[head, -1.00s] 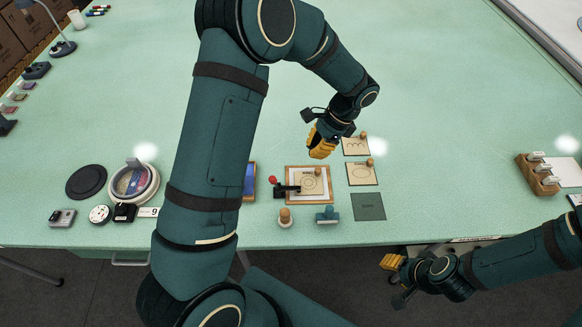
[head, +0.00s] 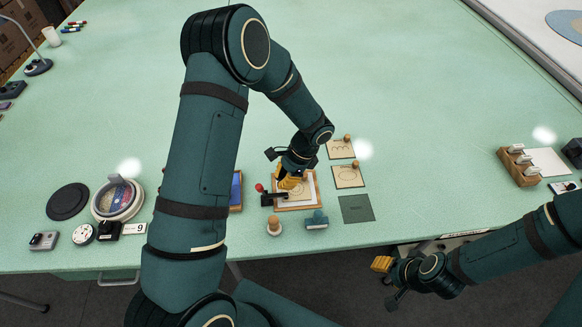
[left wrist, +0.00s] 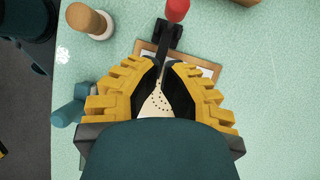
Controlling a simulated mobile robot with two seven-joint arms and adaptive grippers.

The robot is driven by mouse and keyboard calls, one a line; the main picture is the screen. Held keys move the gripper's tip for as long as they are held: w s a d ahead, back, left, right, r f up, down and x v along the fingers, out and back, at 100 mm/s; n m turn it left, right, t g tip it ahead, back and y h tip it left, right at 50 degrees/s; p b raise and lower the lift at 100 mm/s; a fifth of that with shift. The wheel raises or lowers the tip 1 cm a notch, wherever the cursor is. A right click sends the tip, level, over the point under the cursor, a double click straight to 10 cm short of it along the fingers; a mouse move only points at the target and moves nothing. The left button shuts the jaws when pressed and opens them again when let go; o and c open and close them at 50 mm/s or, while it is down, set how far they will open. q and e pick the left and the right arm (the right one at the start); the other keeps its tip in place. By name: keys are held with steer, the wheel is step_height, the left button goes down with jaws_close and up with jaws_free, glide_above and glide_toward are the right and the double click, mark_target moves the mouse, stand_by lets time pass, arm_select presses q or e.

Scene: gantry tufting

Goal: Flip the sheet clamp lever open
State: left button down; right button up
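The sheet clamp is a black lever (head: 271,198) with a red knob (head: 259,187), at the left side of a wooden-framed board (head: 298,207) holding a white dotted sheet. My left gripper (head: 289,183) is low over that board, just right of the lever. In the left wrist view the lever (left wrist: 164,42) runs up from between the yellow fingertips (left wrist: 162,66) to the knob (left wrist: 177,10). The fingertips are close together; whether they touch the lever's near end cannot be told. The fingers hide part of the sheet and frame. My right gripper (head: 382,264) is off the front table edge, far from the clamp.
A round wooden-knobbed stamp (head: 274,226) and a teal block (head: 317,220) stand in front of the board. Pattern cards (head: 348,177) and a dark green square (head: 356,208) lie right. A round dial container (head: 117,199) is left.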

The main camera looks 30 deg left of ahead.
mark_target(256, 187)
arm_select(q)
steer(key=shift+s+a+f, duration=0.25)
steer(key=shift+s+a, duration=0.35)
steer(key=shift+a, duration=0.1)
steer(key=shift+s+a+f, duration=0.25)
steer(key=shift+s+a, duration=0.35)
steer(key=shift+a, duration=0.05)
steer(key=shift+s+a+r+t+h, duration=0.15)
steer(key=shift+s+a+t+h, duration=0.2)
steer(key=shift+a+t+h, duration=0.35)
steer(key=shift+s+h, duration=0.1)
steer(key=shift+h, duration=0.3)
steer(key=shift+s+a+t+h+p, duration=0.3)
steer(key=shift+a+t+h+p, duration=0.2)
steer(key=shift+h+p, duration=0.2)
steer(key=shift+s+a+t+h+p, duration=0.35)
steer(key=shift+a+t+h+p, duration=0.25)
steer(key=shift+h+p, duration=0.5)
steer(key=shift+s+a+f+t+h+p, duration=0.3)
steer(key=shift+t+h+p, duration=0.25)
steer(key=shift+h, duration=0.25)
steer(key=shift+s+a+f, duration=0.1)
steer(key=shift+a+f, duration=0.2)
steer(key=shift+s+a+f, duration=0.15)
steer(key=shift+a+f, duration=0.1)
steer(key=shift+a, duration=0.05)
